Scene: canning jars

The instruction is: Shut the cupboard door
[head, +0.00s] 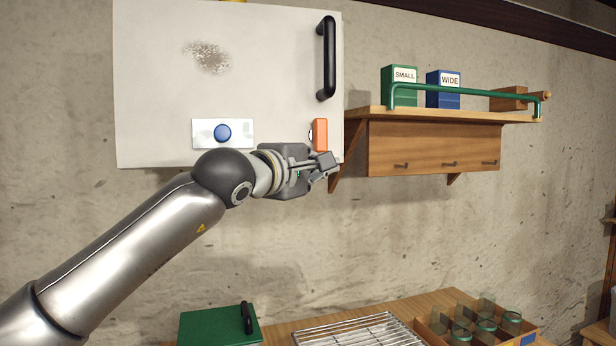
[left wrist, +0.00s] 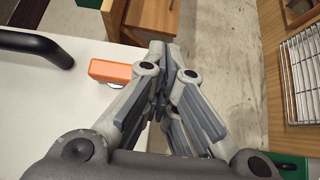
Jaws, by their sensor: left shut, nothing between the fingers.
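The white cupboard door (head: 255,75) hangs on the wall at the upper left of the head view. It looks flat to the wall, but I cannot tell whether a gap is left. It has a black bar handle (head: 327,58) and an orange latch piece (head: 320,134) near its right edge. My left gripper (head: 331,166) is shut and empty at the door's lower right corner, just below the orange piece. In the left wrist view the shut fingers (left wrist: 163,85) lie beside the orange piece (left wrist: 110,71), over the door's edge; contact is unclear. My right gripper is out of view.
A wooden shelf (head: 440,115) with a green rail, a green SMALL box (head: 400,86) and a blue WIDE box (head: 443,90) is right of the door. Below, a bench holds a green lid (head: 210,328), a wire rack (head: 357,332) and a crate of glass jars.

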